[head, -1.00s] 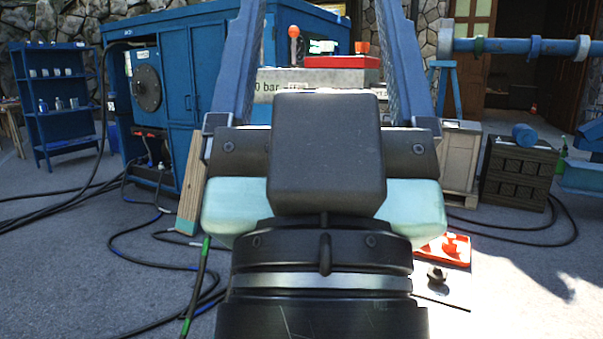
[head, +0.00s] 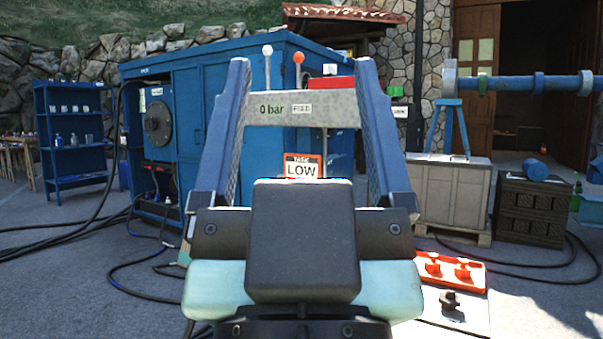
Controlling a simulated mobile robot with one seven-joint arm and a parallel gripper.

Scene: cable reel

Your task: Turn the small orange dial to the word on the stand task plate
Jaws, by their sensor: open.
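The task plate (head: 303,168) is a small orange-edged sign reading "TASK LOW", seen between my fingers just above my gripper's body. My gripper (head: 301,64) is open and empty, its two blue fingers pointing up and away on either side of the plate. A grey beam (head: 275,110) marked "0 bar", with a small unclear label, spans behind the fingers. I cannot pick out the small orange dial for certain. An orange ball (head: 298,57) on a thin rod shows above the beam. A red block (head: 330,82) is partly hidden by the right finger.
A blue cabinet (head: 200,110) stands behind, with cables on the ground at left. A red tray with red knobs (head: 450,272) lies at lower right, near a pale crate (head: 455,195) and a dark crate (head: 530,210). A blue shelf (head: 72,140) stands far left.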

